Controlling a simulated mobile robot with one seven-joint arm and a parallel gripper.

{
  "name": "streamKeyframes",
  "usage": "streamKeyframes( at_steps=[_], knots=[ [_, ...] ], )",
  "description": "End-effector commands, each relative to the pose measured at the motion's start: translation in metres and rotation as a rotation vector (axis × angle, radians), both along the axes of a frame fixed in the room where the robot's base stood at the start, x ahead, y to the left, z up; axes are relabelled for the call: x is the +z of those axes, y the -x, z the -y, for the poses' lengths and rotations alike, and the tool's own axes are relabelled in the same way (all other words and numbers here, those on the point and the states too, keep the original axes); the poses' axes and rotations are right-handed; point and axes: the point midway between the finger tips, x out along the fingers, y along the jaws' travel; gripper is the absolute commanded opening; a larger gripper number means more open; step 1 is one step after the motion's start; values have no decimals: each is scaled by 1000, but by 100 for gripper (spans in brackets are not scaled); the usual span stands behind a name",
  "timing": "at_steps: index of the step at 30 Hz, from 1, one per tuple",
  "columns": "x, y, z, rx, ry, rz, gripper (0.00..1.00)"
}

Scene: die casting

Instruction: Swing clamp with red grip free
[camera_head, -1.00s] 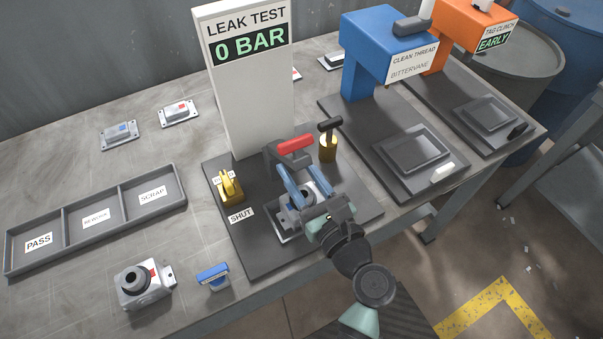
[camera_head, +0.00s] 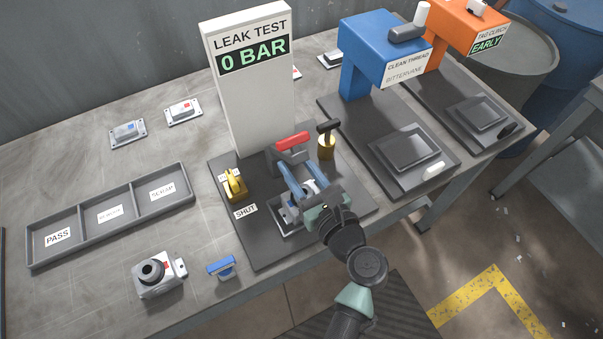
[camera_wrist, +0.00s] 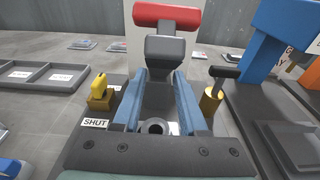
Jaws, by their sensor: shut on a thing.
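The clamp's red grip (camera_head: 292,141) sits on a dark grey clamp body in front of the white leak test panel (camera_head: 245,110). It is also at the top of the wrist view (camera_wrist: 166,16), above a dark block (camera_wrist: 165,48). My gripper (camera_head: 298,166) reaches in from the front, its two blue fingers on either side of the clamp's dark part just below the red grip. It is shut on the clamp; the exact contact is hard to see. A grey casting with a round dark port (camera_wrist: 155,126) sits beneath the fingers, partly hidden by my gripper.
A yellow valve handle (camera_head: 235,184) by a SHUT label stands left of the clamp. A brass post with a black handle (camera_head: 326,146) stands close on the right. Another casting (camera_head: 157,275) and a blue-topped piece (camera_head: 222,268) lie front left. A three-part tray (camera_head: 82,245) is further left.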

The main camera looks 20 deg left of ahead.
Motion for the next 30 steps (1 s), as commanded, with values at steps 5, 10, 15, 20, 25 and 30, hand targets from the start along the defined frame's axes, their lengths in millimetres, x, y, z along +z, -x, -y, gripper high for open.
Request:
streamKeyframes(
  at_steps=[5, 10, 15, 20, 25, 30],
  knots=[
    [4, -1, 1, -3, -4, 6, 0],
    [4, -1, 1, -4, -3, 6, 0],
    [8, -2, 1, -4, 6, -1, 0],
    [10, -3, 0, -5, 21, -13, 0],
    [13, -4, 0, -6, 36, -25, 0],
    [12, -4, -1, -6, 47, -33, 0]
  ],
)
